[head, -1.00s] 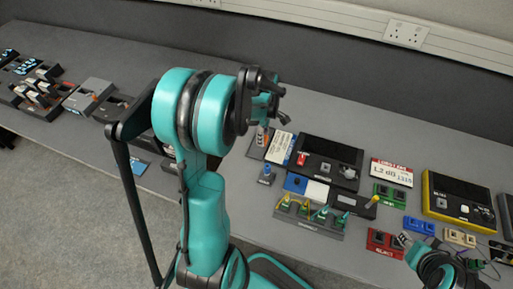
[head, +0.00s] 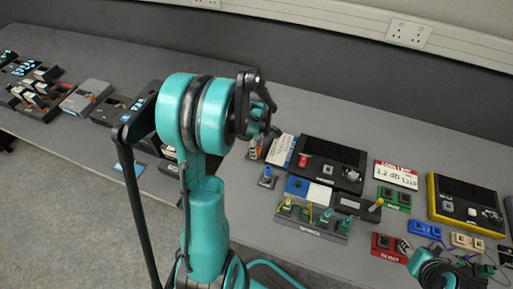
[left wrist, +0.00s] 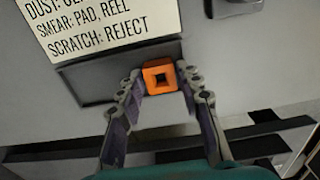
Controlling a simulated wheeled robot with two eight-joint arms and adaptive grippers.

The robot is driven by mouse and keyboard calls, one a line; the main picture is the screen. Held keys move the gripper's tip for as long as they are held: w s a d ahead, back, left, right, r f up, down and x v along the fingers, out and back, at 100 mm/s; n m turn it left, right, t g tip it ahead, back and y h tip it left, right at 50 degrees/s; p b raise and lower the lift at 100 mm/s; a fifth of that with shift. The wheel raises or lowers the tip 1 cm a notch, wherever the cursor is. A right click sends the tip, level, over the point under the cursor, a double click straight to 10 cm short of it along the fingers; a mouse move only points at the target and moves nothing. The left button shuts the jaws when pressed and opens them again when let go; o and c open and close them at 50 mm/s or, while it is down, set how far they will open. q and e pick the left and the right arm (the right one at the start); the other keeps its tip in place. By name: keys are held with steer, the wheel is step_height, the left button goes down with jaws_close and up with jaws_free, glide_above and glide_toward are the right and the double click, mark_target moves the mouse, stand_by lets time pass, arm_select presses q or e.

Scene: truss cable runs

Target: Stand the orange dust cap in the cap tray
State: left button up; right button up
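In the left wrist view the orange dust cap (left wrist: 160,76), square with a dark square hole, sits between the two fingertips of my left gripper (left wrist: 162,80). Both fingertips appear to press on its sides. A dark shallow tray (left wrist: 85,90), apparently the cap tray, lies behind and left of the cap; I cannot tell whether the cap touches it. In the head view my left gripper (head: 262,130) points down beside the white label card; the cap there is mostly hidden. My right arm's end (head: 435,270) shows at the lower right, its fingers unclear.
A white printed card (left wrist: 105,25) stands by the tray. In the head view a black device box (head: 328,160) and a rack of colored plugs (head: 312,222) are to the right of my left gripper. Red (head: 388,246) and green (head: 395,198) blocks lie farther right.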

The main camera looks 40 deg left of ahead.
arm_select(q)
steer(key=shift+o, duration=0.2)
steer(key=shift+r, duration=0.1)
steer(key=shift+r, duration=0.25)
step_height(320, 180, up, 12)
steer(key=p, duration=0.5)
steer(key=s+d+r+m+t, duration=0.3)
steer(key=s+d+m, duration=0.1)
steer(key=d+m, duration=0.5)
steer(key=s+d+r+m+t, duration=0.3)
steer(key=s+d+m+t, duration=0.1)
steer(key=d+m, duration=0.6)
steer(key=s+m, duration=0.1)
steer(key=m, duration=0.1)
steer(key=shift+d+r+m, duration=0.3)
steer(key=shift+r, duration=0.05)
